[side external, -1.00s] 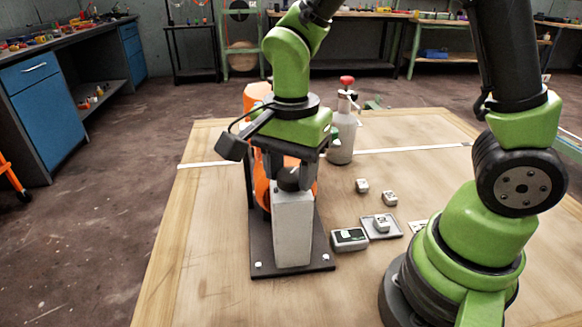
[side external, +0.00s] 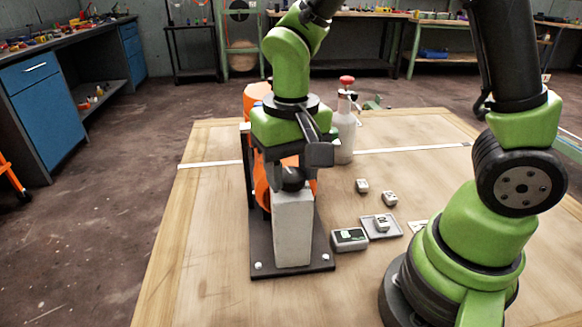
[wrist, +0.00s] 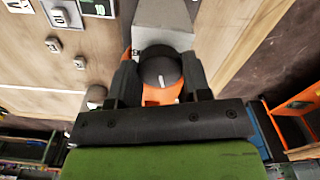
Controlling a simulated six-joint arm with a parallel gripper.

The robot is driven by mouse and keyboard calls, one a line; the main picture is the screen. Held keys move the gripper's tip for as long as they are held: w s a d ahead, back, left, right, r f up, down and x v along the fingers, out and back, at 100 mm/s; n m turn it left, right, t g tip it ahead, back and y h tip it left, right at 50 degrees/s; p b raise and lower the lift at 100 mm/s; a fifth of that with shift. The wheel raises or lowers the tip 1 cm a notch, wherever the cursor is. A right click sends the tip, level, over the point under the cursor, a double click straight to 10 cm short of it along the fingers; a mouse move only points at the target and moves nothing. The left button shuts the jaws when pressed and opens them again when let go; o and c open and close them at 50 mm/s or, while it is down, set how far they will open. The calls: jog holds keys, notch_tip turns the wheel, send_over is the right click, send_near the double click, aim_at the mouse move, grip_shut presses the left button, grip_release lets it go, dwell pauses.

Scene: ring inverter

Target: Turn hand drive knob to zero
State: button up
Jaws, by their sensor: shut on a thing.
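The hand drive knob (wrist: 160,72) is dark and round with a white mark on its face, seen in the wrist view between the two dark fingers. It sits on top of the light grey box (side external: 293,232), which stands on a dark base plate (side external: 260,262). My gripper (wrist: 162,78) is shut on the knob from above. In the side view my gripper (side external: 291,180) points down at the top of the box, and the knob is partly hidden by the fingers. The knob's scale cannot be read.
An orange body (side external: 262,193) stands right behind the box. A grey bottle with a red top (side external: 345,130) stands behind it. A small display box (side external: 349,239), a tray (side external: 395,231) and small labelled blocks (side external: 389,198) lie to the right. The table's left front is clear.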

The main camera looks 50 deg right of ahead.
aim_at(291, 173)
jog(key=n, duration=1.4)
dwell(0.5)
jog(key=o, duration=0.9)
notch_tip(291, 173, up, 10)
jog(key=shift+f, duration=0.1)
